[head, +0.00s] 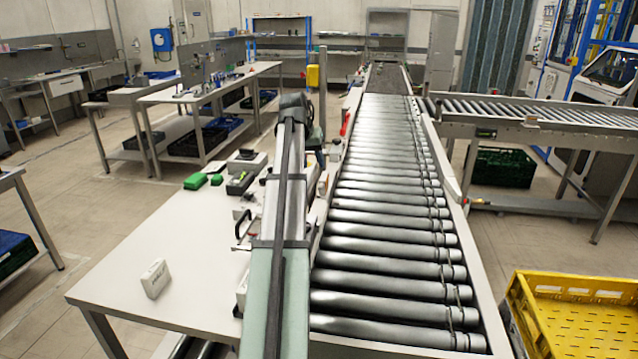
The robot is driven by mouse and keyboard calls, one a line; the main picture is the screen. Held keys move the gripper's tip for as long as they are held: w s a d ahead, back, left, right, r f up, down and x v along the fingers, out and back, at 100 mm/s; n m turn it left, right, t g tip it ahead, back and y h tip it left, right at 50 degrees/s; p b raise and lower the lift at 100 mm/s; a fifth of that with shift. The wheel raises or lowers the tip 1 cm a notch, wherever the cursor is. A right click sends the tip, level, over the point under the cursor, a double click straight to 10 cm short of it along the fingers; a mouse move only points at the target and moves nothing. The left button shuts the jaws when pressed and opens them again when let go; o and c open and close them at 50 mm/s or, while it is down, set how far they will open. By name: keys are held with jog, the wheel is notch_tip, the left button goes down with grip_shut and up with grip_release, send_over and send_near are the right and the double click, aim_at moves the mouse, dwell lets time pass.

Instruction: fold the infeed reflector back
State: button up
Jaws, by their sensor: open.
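I cannot pick out the infeed reflector for sure in the head view. Small fittings sit along the left rail of the roller conveyor (478,270), among them a red part (345,122) and a small grey-white bracket (336,150). A thin upright post (323,75) stands by that rail. My arm reaches forward from the bottom of the picture along the conveyor's left side. It covers part of the rail and the table's edge. My gripper is hidden beyond the dark far end of the arm, so its fingers and anything near them do not show.
A white table (140,255) left of the arm holds a white box (155,279), green blocks (195,181) and small devices. A yellow crate (540,310) stands at lower right. The rollers are empty. A second conveyor (530,118) joins from the right.

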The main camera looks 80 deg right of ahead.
aim_at(320, 185)
jog(key=x, duration=1)
jog(key=shift+d+f, duration=0.2)
jog(key=shift+f, duration=0.1)
jog(key=shift+c, duration=0.3)
grip_shut()
